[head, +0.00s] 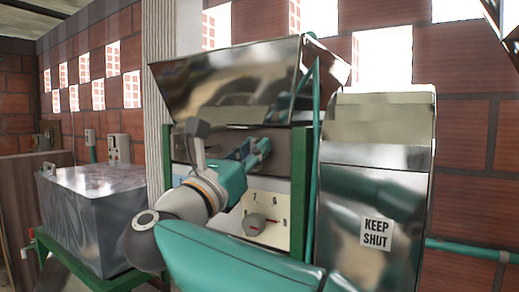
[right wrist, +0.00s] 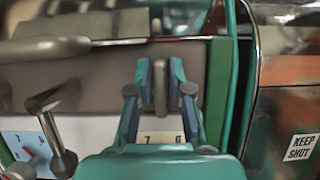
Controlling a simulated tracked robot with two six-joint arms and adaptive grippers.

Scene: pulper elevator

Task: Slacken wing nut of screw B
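My right gripper (right wrist: 161,72) is in front of the grey panel of the machine, its two blue-grey fingers apart. A grey upright piece (right wrist: 160,88), which looks like a wing nut, stands between the fingers in the right wrist view. A narrow gap seems to show on each side of it; contact cannot be told for sure. No letter marks which screw it belongs to. In the head view the right gripper (head: 258,150) is seen from behind and the piece between its fingers is hidden. My left gripper is not in view.
A grey T-shaped handle (right wrist: 50,115) stands left of my gripper. Below is a white numbered plate (head: 278,208) with a grey knob (head: 254,224). A shiny chute with a KEEP SHUT label (head: 376,232) is at right. A metal hopper (head: 230,80) overhangs the panel. A green post (head: 300,180) stands close.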

